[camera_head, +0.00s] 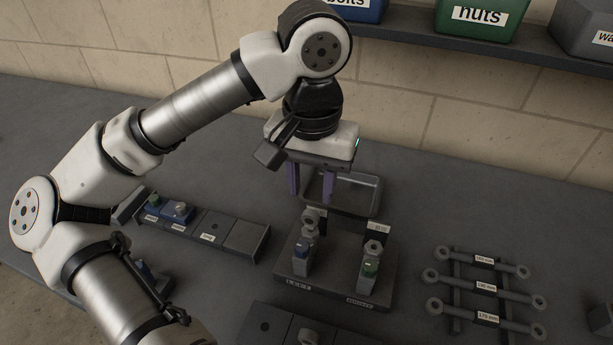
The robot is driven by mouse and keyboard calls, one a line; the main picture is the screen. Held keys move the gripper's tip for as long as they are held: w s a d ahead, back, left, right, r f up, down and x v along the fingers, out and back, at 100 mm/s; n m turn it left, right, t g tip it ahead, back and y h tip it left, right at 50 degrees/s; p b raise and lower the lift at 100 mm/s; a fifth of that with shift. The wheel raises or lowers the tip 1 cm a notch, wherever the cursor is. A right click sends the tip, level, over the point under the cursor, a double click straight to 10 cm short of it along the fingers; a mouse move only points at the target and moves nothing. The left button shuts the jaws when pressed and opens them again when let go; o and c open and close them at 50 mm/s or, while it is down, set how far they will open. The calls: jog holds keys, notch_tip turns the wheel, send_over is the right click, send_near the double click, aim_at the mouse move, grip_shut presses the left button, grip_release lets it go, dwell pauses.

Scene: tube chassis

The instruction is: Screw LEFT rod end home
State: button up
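The fixture block (340,282) stands on the bench, with labels on its front edge; the left one reads LEFT. My gripper (301,196) points down above and behind the left station. Its two purple fingers show a gap between them, with nothing seen held. The fingertips appear apart from the rod end. Thread engagement is too small to tell.
A shallow metal tray (376,198) lies behind the fixture. A rack (483,290) of labelled rods is at right. A row of small blocks (246,239) is at left, and another dark block (268,328) is in front. Labelled bins (480,20) sit on a shelf above.

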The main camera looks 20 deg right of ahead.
aim_at(310, 212)
notch_tip(310, 212, down, 4)
jog(key=shift+f+b, duration=0.15)
jog(key=shift+b, duration=1.1)
jog(key=f+b, duration=0.2)
jog(key=shift+b, duration=0.3)
jog(key=m, duration=0.4)
jog(key=shift+m+b, duration=0.4)
jog(key=m, duration=0.4)
jog(key=shift+r, duration=0.1)
jog(key=n+b, duration=0.2)
jog(key=n, duration=0.2)
jog(key=shift+n, duration=0.4)
jog(key=n+b, duration=0.1)
jog(key=n, duration=0.3)
grip_shut()
jog(key=shift+n+b, duration=0.3)
jog(key=shift+n, duration=0.7)
jog(key=n, duration=0.3)
